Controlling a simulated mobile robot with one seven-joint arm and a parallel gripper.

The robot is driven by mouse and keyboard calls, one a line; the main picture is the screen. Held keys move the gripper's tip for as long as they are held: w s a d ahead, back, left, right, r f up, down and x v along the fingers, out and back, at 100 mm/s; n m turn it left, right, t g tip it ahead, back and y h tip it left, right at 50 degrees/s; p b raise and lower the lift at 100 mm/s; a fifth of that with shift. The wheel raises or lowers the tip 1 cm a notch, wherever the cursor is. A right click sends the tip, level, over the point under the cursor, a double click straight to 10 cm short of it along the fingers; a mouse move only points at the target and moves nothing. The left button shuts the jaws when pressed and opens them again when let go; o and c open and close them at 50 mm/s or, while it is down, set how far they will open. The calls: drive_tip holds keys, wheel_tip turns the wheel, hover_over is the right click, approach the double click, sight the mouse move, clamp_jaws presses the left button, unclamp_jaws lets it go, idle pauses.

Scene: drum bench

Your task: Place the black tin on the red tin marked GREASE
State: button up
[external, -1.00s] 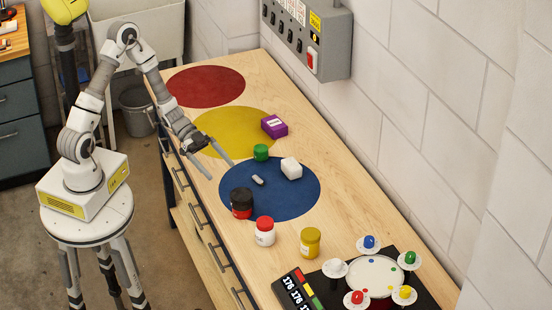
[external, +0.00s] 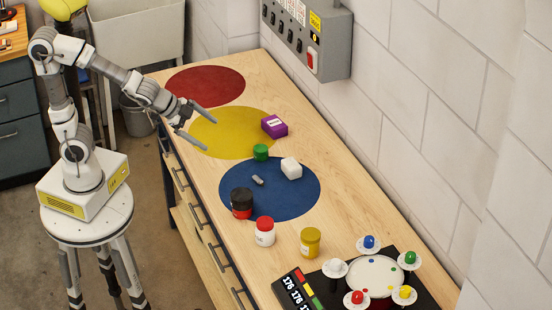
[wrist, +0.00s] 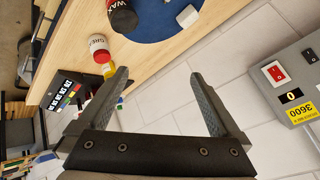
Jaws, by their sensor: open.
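The black tin (external: 241,195) stands upright on the left edge of the blue circle, with a red band below its dark top. In the wrist view the black tin (wrist: 123,18) shows the letters WAX at the top edge. The tin with a red lid and pale body (external: 265,232) stands on bare wood just nearer the camera, apart from the black tin. In the wrist view this red-lidded tin (wrist: 98,44) shows part of a word starting GRE. My gripper (external: 204,128) is open and empty above the yellow circle, away from both tins; its fingers (wrist: 155,78) also show spread.
A yellow tin (external: 310,242) stands right of the red-lidded tin. A small grey object (external: 258,180) and a white block (external: 291,168) lie on the blue circle (external: 290,205). A green tin (external: 261,152) and a purple box (external: 274,126) are near the yellow circle (external: 215,145). A control box (external: 322,40) hangs on the wall.

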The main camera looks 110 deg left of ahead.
drive_tip(key=s+d+r+h, duration=0.1)
drive_tip(key=s+d+h, duration=0.1)
drive_tip(key=s+d, duration=0.5)
drive_tip(key=s+d+r+n+g+h, duration=0.1)
drive_tip(key=s+d+r+h, duration=0.1)
drive_tip(key=s+d, duration=0.5)
drive_tip(key=d+h, duration=0.1)
drive_tip(key=d, duration=0.2)
drive_tip(key=shift+d+r+g, duration=0.25)
drive_tip(key=shift+d+g, duration=0.05)
